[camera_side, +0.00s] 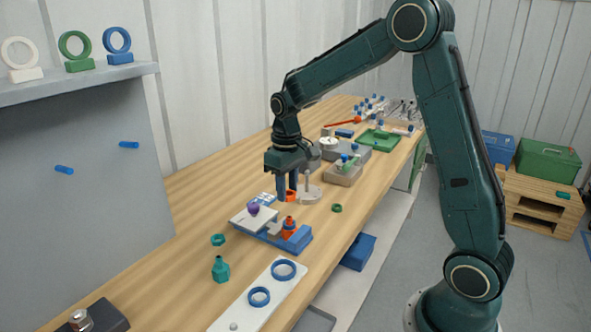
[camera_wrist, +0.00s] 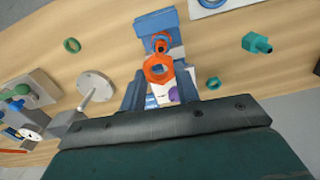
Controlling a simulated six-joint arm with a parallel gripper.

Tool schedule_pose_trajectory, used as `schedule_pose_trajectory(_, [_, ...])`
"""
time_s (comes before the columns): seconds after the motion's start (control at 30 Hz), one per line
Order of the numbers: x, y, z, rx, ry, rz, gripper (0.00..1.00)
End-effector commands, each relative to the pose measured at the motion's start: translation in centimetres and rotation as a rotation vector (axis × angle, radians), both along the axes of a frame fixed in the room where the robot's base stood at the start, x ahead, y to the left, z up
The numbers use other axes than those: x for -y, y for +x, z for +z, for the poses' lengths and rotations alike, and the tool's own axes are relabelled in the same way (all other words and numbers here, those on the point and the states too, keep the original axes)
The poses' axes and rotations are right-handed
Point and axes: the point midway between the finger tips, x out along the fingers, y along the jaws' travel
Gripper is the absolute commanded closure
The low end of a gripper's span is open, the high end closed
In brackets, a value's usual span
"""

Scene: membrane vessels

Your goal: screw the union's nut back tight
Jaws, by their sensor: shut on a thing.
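The orange hexagonal nut (camera_side: 292,196) is held between the fingers of my gripper (camera_side: 287,192), above the bench and apart from the union. In the wrist view the nut (camera_wrist: 149,74) shows as a ring between the two blue fingers. The union's orange body (camera_side: 289,226) stands upright on a blue base (camera_side: 299,241), below and to the right of my gripper in the side view. In the wrist view the body (camera_wrist: 161,44) shows just beyond the nut. The fingers hide part of the nut in the side view.
A grey plate with a purple knob (camera_side: 253,208) adjoins the blue base.

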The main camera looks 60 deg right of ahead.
Motion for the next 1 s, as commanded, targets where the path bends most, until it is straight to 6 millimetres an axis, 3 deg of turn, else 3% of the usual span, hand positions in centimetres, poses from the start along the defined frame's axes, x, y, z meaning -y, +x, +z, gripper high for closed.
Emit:
schedule_pose_trajectory(0.57, [-0.4, -0.3, -0.5, 0.0, 0.0, 0.063, 0.9])
schedule_pose_trajectory(1.0, [-0.4, -0.4, -2.2, 0.0, 0.001, 0.061, 0.9])
